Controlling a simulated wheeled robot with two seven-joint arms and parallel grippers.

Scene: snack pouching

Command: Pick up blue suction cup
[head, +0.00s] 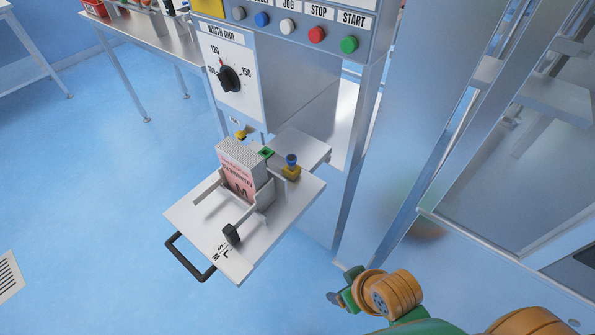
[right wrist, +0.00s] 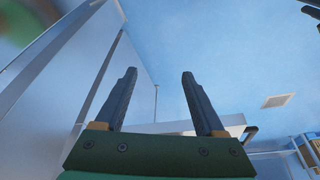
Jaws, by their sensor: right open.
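The blue suction cup (head: 291,159) stands upright on a yellow base (head: 291,172) near the right back edge of the pulled-out white tray (head: 240,258). My right gripper (head: 338,298) is at the lower right in the head view, to the right of and nearer than the tray, apart from it. In the right wrist view its two dark fingers (right wrist: 158,85) are spread with nothing between them. The suction cup does not show clearly in the right wrist view. My left gripper is out of view.
A pink and white pouch stack (head: 238,172) stands in a holder on the tray. A black handle (head: 190,258) juts from the tray's front. The machine's metal side panel (head: 400,130) rises at the right. Blue floor left of the tray is free.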

